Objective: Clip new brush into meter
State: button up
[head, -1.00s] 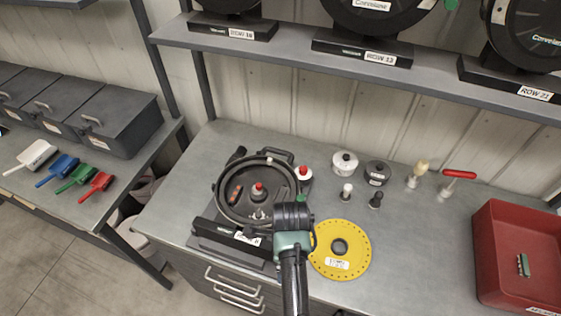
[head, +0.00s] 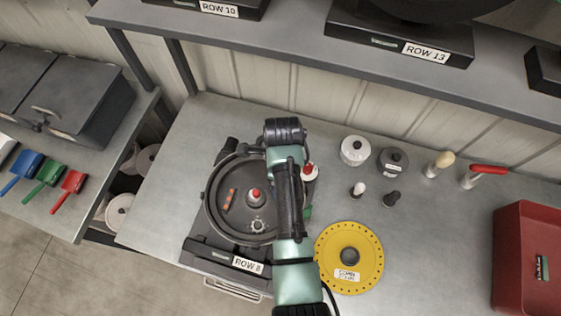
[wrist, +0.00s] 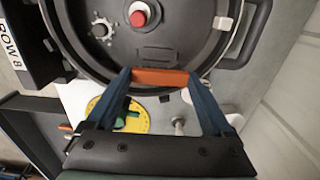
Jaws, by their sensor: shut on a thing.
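The seed meter (head: 213,213) sits on the bench, open side up, with a red-topped hub in its middle. Its housing fills the top of the wrist view (wrist: 95,60). My gripper (wrist: 160,80) is shut on an orange-brown bar, the brush (wrist: 160,77), held crosswise between the two blue fingertips. In the wrist view the brush overlaps the near rim of the meter, close to a rectangular outline on its floor. I cannot tell whether it touches. In the head view my arm covers the meter's right side and hides the fingers and the brush.
A yellow disc (head: 367,272) lies right of the meter. White (head: 355,151) and dark (head: 393,161) round pots, small knobs and two handled tools stand behind it. A red bin (head: 520,275) holding a small green piece is at far right. A shelf (head: 300,35) overhangs the back.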

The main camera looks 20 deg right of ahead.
jog(key=shift+s+f+b, duration=0.25)
jog(key=shift+s+b, duration=0.05)
jog(key=shift+a+f+b, duration=0.1)
jog(key=shift+f+b, duration=0.2)
jog(key=shift+b, duration=0.05)
notch_tip(320, 180, down, 3)
jog(key=b, duration=0.3)
jog(key=shift+f+b, duration=0.5)
jog(key=shift+f, duration=0.2)
jog(key=shift+s+f, duration=0.2)
jog(key=shift+f, duration=0.1)
jog(key=shift+w+f, duration=0.15)
jog(key=shift+w, duration=0.25)
jog(key=shift+s, duration=0.1)
jog(key=shift+s, duration=0.1)
